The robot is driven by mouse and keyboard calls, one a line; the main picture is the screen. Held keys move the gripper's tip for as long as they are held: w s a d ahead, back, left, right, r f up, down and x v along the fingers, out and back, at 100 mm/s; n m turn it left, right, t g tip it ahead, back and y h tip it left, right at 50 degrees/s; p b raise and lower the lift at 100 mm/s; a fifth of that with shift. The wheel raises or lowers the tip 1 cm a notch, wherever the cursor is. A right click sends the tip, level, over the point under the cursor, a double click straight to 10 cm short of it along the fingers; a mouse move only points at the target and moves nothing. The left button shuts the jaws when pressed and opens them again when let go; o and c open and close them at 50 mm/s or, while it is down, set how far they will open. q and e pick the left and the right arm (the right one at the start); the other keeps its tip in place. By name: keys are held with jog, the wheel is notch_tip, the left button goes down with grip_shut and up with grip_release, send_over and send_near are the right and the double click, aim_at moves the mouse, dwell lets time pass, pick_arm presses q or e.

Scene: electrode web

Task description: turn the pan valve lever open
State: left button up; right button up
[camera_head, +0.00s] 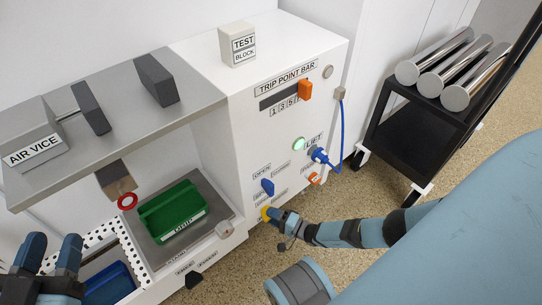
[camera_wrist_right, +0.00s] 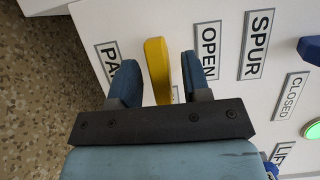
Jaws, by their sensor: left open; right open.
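The yellow pan valve lever (camera_head: 266,213) is low on the front of the white cabinet. In the right wrist view the yellow lever (camera_wrist_right: 157,66) stands between the two blue fingers of my right gripper (camera_wrist_right: 158,82), with a gap on each side. The right gripper (camera_head: 275,214) is open around the lever and not closed on it. A label starting "PA" (camera_wrist_right: 107,62) is to the left of the lever and an "OPEN" label (camera_wrist_right: 208,48) to the right. My left gripper (camera_head: 52,252) is open and empty at the lower left, beside the bench.
A blue lever (camera_head: 267,187) is just above the yellow one. A green tray (camera_head: 160,222) is left. A black cart (camera_head: 420,132) stands right.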

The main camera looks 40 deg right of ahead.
jog(key=shift+w+a, duration=0.15)
jog(key=shift+w, duration=0.15)
grip_shut()
